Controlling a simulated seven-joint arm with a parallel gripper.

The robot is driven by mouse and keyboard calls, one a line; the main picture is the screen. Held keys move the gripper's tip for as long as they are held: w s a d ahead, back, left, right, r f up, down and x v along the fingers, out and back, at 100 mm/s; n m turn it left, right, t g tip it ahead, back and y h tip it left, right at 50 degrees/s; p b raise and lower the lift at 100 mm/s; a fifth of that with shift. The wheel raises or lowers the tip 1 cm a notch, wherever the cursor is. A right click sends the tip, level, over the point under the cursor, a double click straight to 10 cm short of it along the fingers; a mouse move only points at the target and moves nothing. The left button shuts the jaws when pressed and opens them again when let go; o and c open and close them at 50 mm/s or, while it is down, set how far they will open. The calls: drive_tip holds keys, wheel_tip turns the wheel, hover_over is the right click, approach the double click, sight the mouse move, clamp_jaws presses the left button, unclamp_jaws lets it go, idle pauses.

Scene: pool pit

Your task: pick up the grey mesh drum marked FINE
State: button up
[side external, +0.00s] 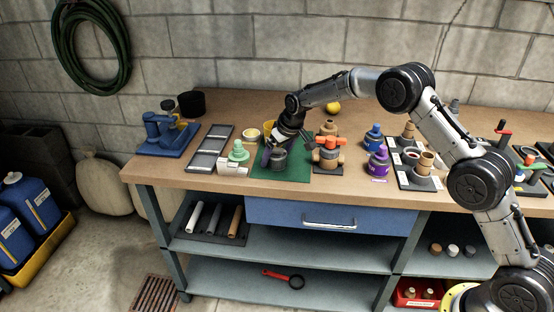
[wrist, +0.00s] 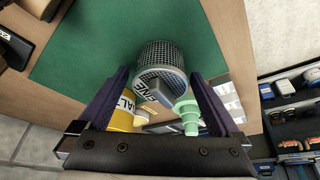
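The grey mesh drum (wrist: 162,55) stands on the green mat (wrist: 95,35). In the wrist view its label is partly visible, with "INE" readable. In the side view the drum (side external: 279,160) sits low under my gripper, partly covered by it. My gripper (wrist: 159,75) is open, with one dark purple finger on each side of the drum's near end in the wrist view. Some space shows between each finger and the drum, and I see no clear contact. In the side view my gripper (side external: 279,148) points down at the mat (side external: 296,176).
A mint green stepped piece (side external: 238,152) stands left of the mat; a yellow item (side external: 269,127) is behind my gripper. An orange-handled valve (side external: 328,152) stands close on the right. Purple (side external: 378,161) and blue (side external: 373,138) bottles are farther right. The mat's front is clear.

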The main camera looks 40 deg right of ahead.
drive_tip(key=c, duration=1.2)
drive_tip(key=shift+c, duration=0.2)
